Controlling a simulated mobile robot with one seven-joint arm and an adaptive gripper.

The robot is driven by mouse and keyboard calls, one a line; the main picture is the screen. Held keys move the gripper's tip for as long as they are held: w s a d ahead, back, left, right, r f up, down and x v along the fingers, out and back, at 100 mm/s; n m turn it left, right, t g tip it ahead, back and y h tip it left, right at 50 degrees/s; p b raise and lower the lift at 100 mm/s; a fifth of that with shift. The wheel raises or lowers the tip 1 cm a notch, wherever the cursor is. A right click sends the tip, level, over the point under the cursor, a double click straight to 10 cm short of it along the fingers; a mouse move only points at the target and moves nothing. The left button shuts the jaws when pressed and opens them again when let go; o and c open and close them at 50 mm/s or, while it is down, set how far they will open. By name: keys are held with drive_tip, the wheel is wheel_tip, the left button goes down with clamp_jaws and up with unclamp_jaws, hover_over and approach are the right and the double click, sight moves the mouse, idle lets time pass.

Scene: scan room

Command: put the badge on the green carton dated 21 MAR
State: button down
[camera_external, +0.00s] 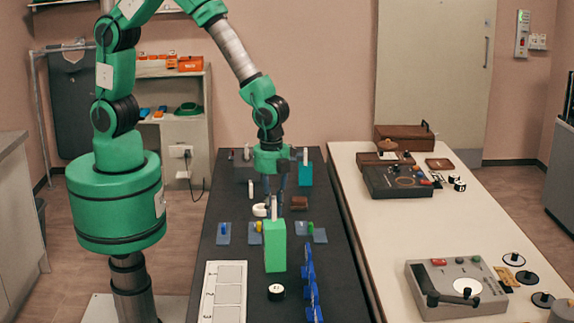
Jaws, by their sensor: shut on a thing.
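A bright green carton (275,246) stands upright on the dark table, near its middle. A teal-green carton (306,174) stands farther back, to the right of my gripper. No date is readable on either carton. My gripper (274,206) points down just above or behind the bright green carton, its fingers close together. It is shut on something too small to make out. A narrow pale piece shows between the fingertips and the carton's top; I cannot tell whether it is held or part of the carton. I cannot identify the badge.
Small blue-grey plates (223,233) with coloured pieces flank the carton. A blue rack (311,285) stands at the right front, a black-and-white round piece (276,292) before the carton, a numbered white board (224,290) at left front. A white table (385,237) with devices lies right.

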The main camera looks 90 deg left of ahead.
drive_tip(key=shift+f, duration=0.85)
drive_tip(key=shift+f, duration=0.1)
drive_tip(key=c, duration=1.6)
unclamp_jaws()
drive_tip(key=shift+c, duration=0.2)
wheel_tip(320, 180, up, 11)
drive_tip(key=shift+r+p, duration=0.1)
drive_tip(key=shift+p, duration=0.3)
drive_tip(key=shift+r, duration=0.5)
